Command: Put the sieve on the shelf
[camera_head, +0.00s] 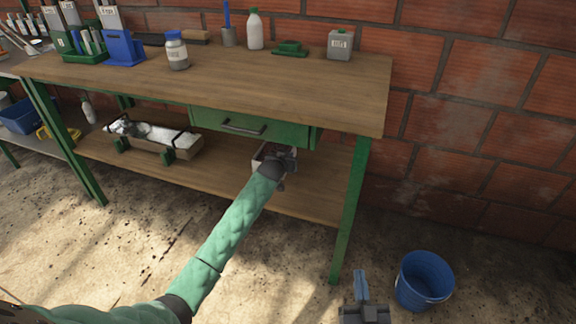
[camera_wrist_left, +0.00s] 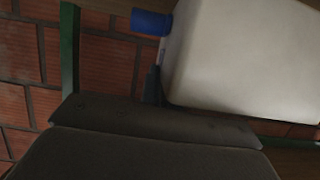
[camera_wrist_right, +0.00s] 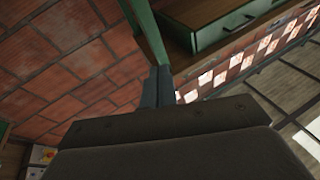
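I cannot make out a sieve for certain in any view. The shelf (camera_head: 310,187) is the wooden board under the green workbench. My left arm reaches to this shelf, and my left gripper (camera_head: 285,160) is beside a whitish container (camera_head: 259,156) below the drawer. In the left wrist view a large white container (camera_wrist_left: 245,60) with a blue cap (camera_wrist_left: 151,22) is close to the gripper (camera_wrist_left: 153,86) and hides part of it. Its finger opening is unclear, and no grasp shows. My right gripper (camera_head: 361,285) is shut and empty above the floor, with fingers together in its wrist view (camera_wrist_right: 157,86).
A tray (camera_head: 180,155) with whitish contents and a grey lump is left on the shelf. A green bench leg (camera_head: 350,210) stands between my grippers. A blue bucket (camera_head: 424,280) is on the floor.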

